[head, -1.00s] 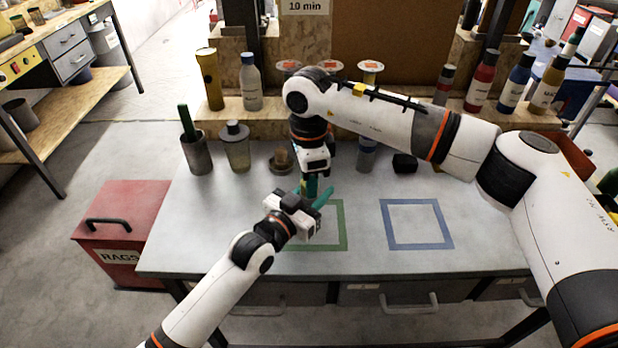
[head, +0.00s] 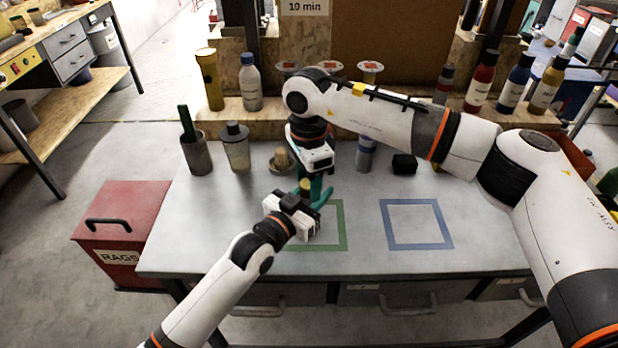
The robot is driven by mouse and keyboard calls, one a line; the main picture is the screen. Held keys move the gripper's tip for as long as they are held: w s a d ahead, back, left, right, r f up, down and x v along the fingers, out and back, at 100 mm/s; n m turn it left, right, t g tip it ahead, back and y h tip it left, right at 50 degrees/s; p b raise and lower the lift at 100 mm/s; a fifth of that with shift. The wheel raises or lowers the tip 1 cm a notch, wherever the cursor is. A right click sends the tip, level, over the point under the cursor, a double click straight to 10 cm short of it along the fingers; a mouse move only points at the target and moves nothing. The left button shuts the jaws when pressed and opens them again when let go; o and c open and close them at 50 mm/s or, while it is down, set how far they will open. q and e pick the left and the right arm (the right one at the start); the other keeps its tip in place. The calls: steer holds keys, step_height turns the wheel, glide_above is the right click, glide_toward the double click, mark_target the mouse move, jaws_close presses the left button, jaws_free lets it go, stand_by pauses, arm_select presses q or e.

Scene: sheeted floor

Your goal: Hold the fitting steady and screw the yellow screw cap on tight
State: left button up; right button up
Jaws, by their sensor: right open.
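The yellow screw cap (head: 305,187) shows as a small, dull yellow-olive shape just above my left gripper. The fitting is hidden behind my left gripper and wrist, so I cannot tell how far down the cap sits. My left gripper (head: 311,202) is low over the green-outlined square, with one teal finger showing at its right; its grip is hidden. My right gripper (head: 315,186) points down from above, open, its teal fingers beside and behind the cap. I cannot tell whether they touch it.
The green square (head: 346,228) and the empty blue square (head: 419,247) are marked on the grey bench (head: 465,215). Cups, a jar and a small black block (head: 404,163) stand along the back. Bottles line the shelf. A red rags bin (head: 120,230) stands at the left.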

steer(key=n, duration=1.2)
steer(key=shift+n, duration=0.4)
steer(key=n, duration=0.4)
steer(key=shift+n, duration=0.4)
steer(key=c, duration=1)
steer(key=m, duration=0.9)
steer(key=shift+m, duration=0.4)
steer(key=m, duration=0.4)
steer(key=shift+m, duration=0.3)
steer(key=m, duration=0.5)
